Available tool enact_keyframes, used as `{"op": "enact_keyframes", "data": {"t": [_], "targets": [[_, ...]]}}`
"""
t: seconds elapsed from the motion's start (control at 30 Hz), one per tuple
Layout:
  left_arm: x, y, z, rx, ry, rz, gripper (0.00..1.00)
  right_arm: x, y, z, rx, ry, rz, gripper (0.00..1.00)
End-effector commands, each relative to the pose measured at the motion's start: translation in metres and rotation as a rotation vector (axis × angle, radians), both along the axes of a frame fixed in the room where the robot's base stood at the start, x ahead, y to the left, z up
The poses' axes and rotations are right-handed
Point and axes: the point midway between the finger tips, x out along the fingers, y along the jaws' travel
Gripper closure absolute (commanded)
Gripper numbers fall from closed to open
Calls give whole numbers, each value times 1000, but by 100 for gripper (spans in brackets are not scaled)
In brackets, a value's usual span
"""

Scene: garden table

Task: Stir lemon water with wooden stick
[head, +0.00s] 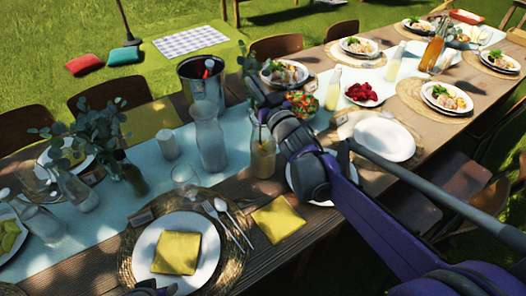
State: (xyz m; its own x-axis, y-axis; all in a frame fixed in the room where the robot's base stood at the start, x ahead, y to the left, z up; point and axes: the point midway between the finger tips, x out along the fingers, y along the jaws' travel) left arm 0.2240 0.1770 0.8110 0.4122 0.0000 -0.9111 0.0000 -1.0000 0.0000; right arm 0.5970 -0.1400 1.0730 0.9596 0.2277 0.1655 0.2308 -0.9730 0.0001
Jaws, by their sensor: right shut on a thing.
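My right gripper (255,92) is at the far end of my purple arm, above the middle of the table. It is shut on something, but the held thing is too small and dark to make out. I cannot pick out a wooden stick. Just below the gripper stands an upright glass bottle (262,158) with pale yellowish liquid, perhaps the lemon water. I cannot tell whether anything reaches into its neck. A clear carafe (211,148) stands to its left. Dark tips at the bottom edge seem to be my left gripper (150,289); its jaws cannot be read.
A metal bucket (204,86) stands behind the carafe. Raspberries (367,92) and a white plate (384,139) lie right of my arm. Tableware leaves little free room.

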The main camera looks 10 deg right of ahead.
Motion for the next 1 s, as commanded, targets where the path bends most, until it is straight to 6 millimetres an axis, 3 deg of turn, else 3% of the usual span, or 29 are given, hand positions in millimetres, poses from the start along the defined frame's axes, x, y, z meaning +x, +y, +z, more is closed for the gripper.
{"op": "enact_keyframes", "data": {"t": [0.6,1.0], "targets": [[0,0,-1,0,0,0,50,0,0,-1,0,0,0,100],[0,0,-10,0,3,0,50,0,0,-15,0,0,0,100]]}}
